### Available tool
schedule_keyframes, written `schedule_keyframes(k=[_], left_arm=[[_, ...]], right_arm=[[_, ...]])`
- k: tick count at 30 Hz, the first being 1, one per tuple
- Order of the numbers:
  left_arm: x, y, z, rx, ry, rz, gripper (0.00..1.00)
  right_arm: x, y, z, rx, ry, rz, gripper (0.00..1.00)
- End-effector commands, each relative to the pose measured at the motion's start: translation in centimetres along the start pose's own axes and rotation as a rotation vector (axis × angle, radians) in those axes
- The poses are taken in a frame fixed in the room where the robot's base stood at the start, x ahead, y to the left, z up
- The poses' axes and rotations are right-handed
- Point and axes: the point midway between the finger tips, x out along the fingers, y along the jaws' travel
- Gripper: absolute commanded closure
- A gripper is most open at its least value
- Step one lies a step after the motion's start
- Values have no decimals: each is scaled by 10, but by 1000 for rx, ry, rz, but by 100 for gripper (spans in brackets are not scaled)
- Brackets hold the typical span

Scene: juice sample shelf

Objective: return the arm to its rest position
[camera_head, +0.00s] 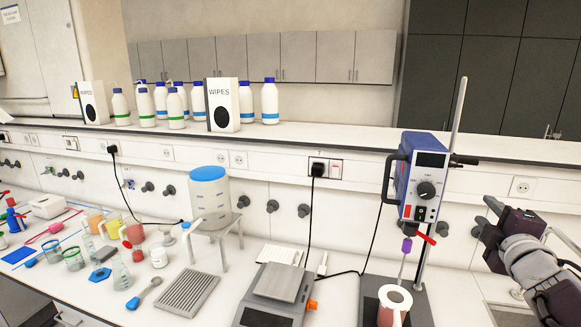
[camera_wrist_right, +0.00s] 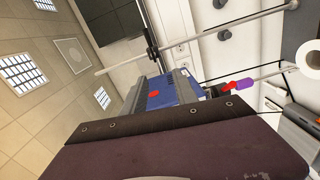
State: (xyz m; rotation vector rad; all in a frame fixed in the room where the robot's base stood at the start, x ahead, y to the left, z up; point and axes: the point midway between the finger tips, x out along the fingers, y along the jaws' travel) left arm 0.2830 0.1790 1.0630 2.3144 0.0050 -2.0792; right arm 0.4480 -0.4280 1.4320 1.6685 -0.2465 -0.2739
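My right gripper (camera_head: 488,226) is raised at the right of the head view, to the right of the overhead stirrer (camera_head: 424,185) and apart from it. Nothing shows held in it, but its finger gap is not clear. In the right wrist view, the dark gripper body (camera_wrist_right: 190,145) fills the bottom, with the blue stirrer (camera_wrist_right: 175,92) beyond it. My left gripper is not in view.
A reddish beaker (camera_head: 394,306) stands under the stirrer's shaft, beside the upright rod (camera_head: 455,110). A balance (camera_head: 282,283), a drum (camera_head: 209,195) on a stand and glassware lie left. Bottles and wipes boxes (camera_head: 222,105) line the back shelf.

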Motion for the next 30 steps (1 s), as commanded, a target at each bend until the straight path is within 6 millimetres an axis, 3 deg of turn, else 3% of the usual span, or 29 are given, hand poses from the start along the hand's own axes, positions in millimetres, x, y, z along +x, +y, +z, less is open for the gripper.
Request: schedule_keyframes(k=[8, 14, 17, 20, 24, 27, 30], left_arm=[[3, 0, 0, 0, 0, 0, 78], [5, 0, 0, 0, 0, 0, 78], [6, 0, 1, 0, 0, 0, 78], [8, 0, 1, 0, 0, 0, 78], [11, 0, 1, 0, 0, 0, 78], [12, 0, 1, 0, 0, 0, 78], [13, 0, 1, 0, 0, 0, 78]], right_arm=[[12, -69, -14, 274, -72, -150, 65], [6, -147, -36, 512, -170, -334, 65], [-8, -197, -53, 637, -245, -461, 65], [-36, -258, -76, 768, -356, -631, 65], [-111, -345, -113, 916, -592, -915, 65], [-166, -383, -129, 961, -755, -1065, 65], [-204, -401, -138, 976, -870, -1155, 65]])
